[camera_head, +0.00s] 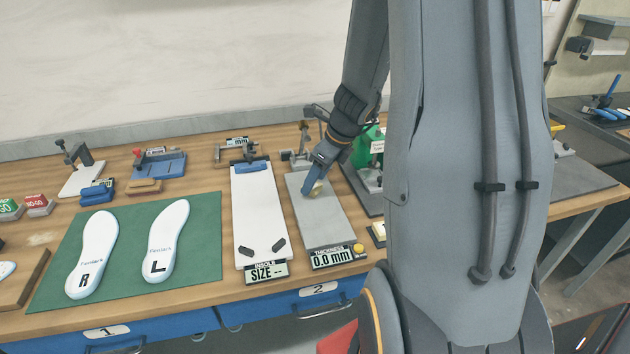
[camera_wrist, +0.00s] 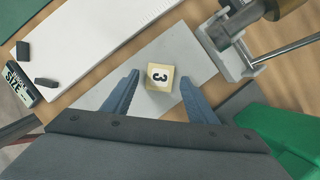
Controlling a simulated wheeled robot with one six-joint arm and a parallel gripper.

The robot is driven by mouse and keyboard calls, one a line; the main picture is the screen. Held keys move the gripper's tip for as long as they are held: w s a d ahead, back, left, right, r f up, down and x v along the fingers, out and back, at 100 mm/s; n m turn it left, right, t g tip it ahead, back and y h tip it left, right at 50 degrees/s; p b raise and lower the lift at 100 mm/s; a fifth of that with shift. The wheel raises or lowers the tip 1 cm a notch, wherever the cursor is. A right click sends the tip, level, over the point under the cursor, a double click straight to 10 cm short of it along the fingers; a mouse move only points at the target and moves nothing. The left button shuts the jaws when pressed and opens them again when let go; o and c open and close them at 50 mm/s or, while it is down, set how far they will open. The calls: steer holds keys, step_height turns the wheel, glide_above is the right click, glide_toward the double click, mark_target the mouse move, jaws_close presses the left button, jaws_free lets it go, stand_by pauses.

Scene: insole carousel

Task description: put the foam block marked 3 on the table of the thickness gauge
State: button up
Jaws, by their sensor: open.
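The cream foam block (camera_wrist: 160,75) marked 3 is on the grey table (camera_wrist: 111,97) of the thickness gauge, with its number facing up in the wrist view. My gripper (camera_wrist: 159,77) is open, with one blue finger on each side of the block and a gap on both sides. In the head view my gripper (camera_head: 313,187) is low over the plate. The gauge display (camera_head: 332,257) reads 0.0 mm.
The white insole size board (camera_head: 258,215) lies left of the gauge. The gauge's metal post and head (camera_wrist: 229,46) stand close to the block. A green-bodied device (camera_wrist: 283,135) stands to the right. Two white insoles (camera_head: 165,240) lie on a green mat (camera_head: 205,262).

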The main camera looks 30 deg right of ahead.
steer(key=v, duration=1.1)
steer(key=s+a+f+n+g+h, duration=0.1)
steer(key=s+a+f+n, duration=0.1)
steer(key=s+a+n, duration=0.3)
steer(key=s+a+f+n+g+h, duration=0.1)
steer(key=s+a+f+n, duration=0.2)
steer(key=a+n, duration=1)
steer(key=s+n, duration=0.3)
steer(key=n, duration=0.9)
steer(key=shift+g+p, duration=0.3)
